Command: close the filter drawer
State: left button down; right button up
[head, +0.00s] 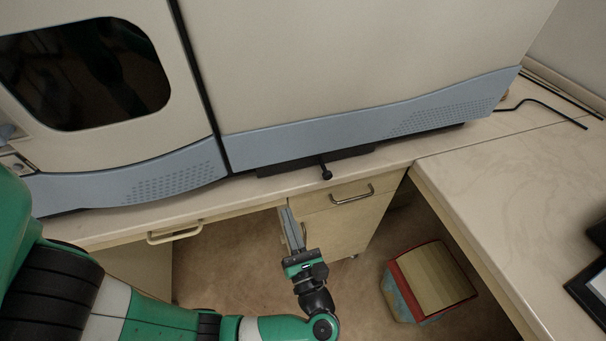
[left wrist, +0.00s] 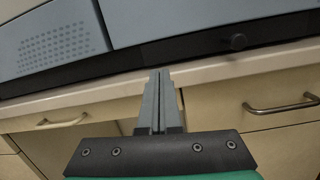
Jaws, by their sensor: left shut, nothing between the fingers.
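The filter drawer (head: 300,166) is a dark, flat strip low under the front of the large beige and blue-grey spectrometer. In the head view it juts out a little past the machine's lower edge. Its black knob (head: 326,175) points toward me; the knob also shows in the left wrist view (left wrist: 237,42), up and right of the fingers. My left gripper (head: 287,212) is shut and empty, in front of the counter's edge, left of and nearer to me than the knob, not touching it. In the left wrist view the closed fingertips (left wrist: 159,74) point at the counter. My right gripper is out of view.
The counter edge (head: 400,157) runs just below the machine. Desk drawers with metal handles, one left (head: 174,234) and one right (head: 352,195), lie under it. A side table (head: 500,180) stands right. A red-and-blue bin (head: 405,295) is on the floor.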

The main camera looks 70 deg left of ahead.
pick_arm(q)
jog(key=w+d+f+h, duration=0.1)
jog(key=w+d+h, duration=0.1)
jog(key=w, duration=0.2)
jog(key=n+b, duration=0.1)
jog(key=b, duration=0.2)
send_near(300, 163)
jog(key=shift+t, duration=0.3)
jog(key=a, duration=0.7)
jog(key=shift+w, duration=0.15)
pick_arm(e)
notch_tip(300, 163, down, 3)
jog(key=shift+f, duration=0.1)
pick_arm(q)
jog(key=shift+f, duration=0.1)
